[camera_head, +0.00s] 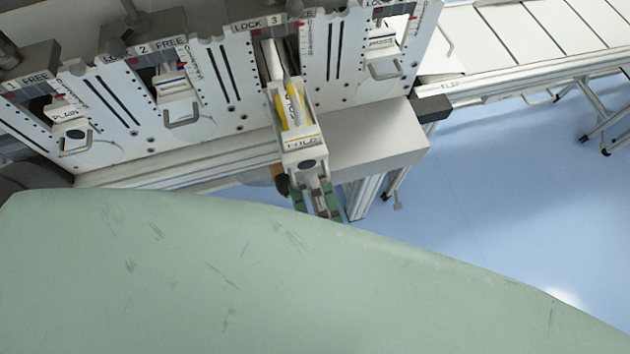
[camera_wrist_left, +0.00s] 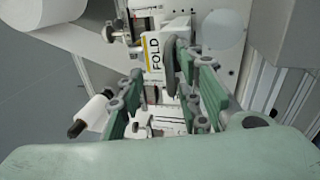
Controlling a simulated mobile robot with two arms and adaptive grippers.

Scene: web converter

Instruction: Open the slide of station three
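The slide of station three (camera_head: 302,143) is a white block marked FOLD with yellow on its top. In the head view it stands well out from the white panel, further than the neighbouring slides. It also shows in the left wrist view (camera_wrist_left: 153,58). My left gripper (camera_head: 318,200) is at the slide's front end; its green fingers are spread apart in the left wrist view (camera_wrist_left: 165,108), with the front of the slide beyond and between them. The slide's handle cannot be made out clearly, so contact is unclear. My right gripper is not in view.
The slides of station one (camera_head: 68,117) and station two (camera_head: 176,88) sit to the left, each with a wire handle. Another slide (camera_head: 381,48) is to the right. A conveyor (camera_head: 520,40) runs off at the upper right. Blue floor lies open at the right.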

